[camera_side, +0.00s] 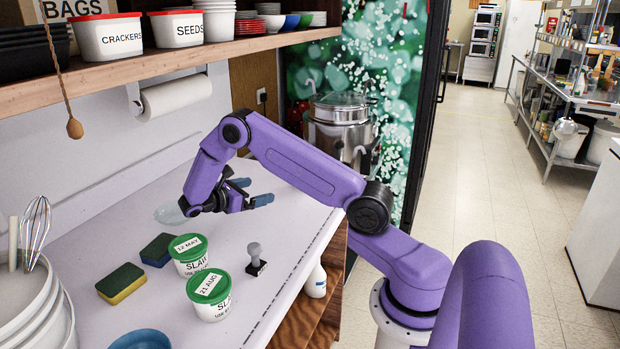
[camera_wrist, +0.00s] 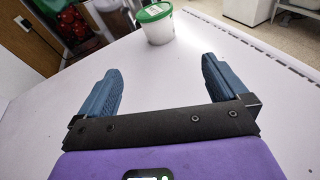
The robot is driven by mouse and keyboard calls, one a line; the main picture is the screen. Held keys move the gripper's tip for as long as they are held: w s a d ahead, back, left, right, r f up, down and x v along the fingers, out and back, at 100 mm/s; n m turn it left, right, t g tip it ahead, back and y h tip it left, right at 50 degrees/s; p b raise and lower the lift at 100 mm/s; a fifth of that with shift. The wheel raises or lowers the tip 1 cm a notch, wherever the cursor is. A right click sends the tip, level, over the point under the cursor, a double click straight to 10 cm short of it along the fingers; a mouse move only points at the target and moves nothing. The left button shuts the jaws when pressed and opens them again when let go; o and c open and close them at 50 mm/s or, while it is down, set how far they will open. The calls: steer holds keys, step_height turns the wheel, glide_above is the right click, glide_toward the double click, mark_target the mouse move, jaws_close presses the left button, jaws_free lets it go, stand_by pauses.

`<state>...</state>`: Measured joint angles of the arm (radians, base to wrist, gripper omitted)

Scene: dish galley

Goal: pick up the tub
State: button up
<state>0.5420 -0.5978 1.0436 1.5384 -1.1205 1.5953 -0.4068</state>
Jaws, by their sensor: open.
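A white tub with a green lid (camera_wrist: 157,28) stands upright on the counter in the wrist view, ahead of my fingertips and between their lines, apart from them. I cannot pick it out in the side view, where my arm covers that part of the counter. Two similar tubs marked SLAW stand nearer in the side view: one dated 12 MAY (camera_side: 190,262) and one dated 21 AUG (camera_side: 211,303). My gripper (camera_side: 254,192) is open and empty, pointing along the counter away from those two. Its blue fingers are spread in the wrist view (camera_wrist: 162,68).
A black stamp (camera_side: 254,258), two sponges (camera_side: 121,284) (camera_side: 158,250), a blue bowl (camera_side: 140,340) and a bucket with a whisk (camera_side: 38,315) are on the counter. A loaded shelf (camera_side: 160,66) hangs above.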

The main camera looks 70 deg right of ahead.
steer(key=shift+g+h, duration=0.8)
steer(key=shift+h, duration=0.1)
steer(key=d+f, duration=0.1)
steer(key=d, duration=0.1)
steer(key=d+f, duration=0.1)
steer(key=d, duration=0.1)
steer(key=d+f, duration=0.1)
steer(key=d, duration=0.1)
steer(key=shift+s, duration=0.25)
steer(key=shift+x, duration=0.75)
steer(key=x, duration=1.7)
steer(key=shift+r, duration=0.1)
steer(key=shift+a, duration=0.1)
steer(key=c, duration=0.9)
steer(key=shift+r, duration=0.1)
steer(key=shift+c, duration=0.2)
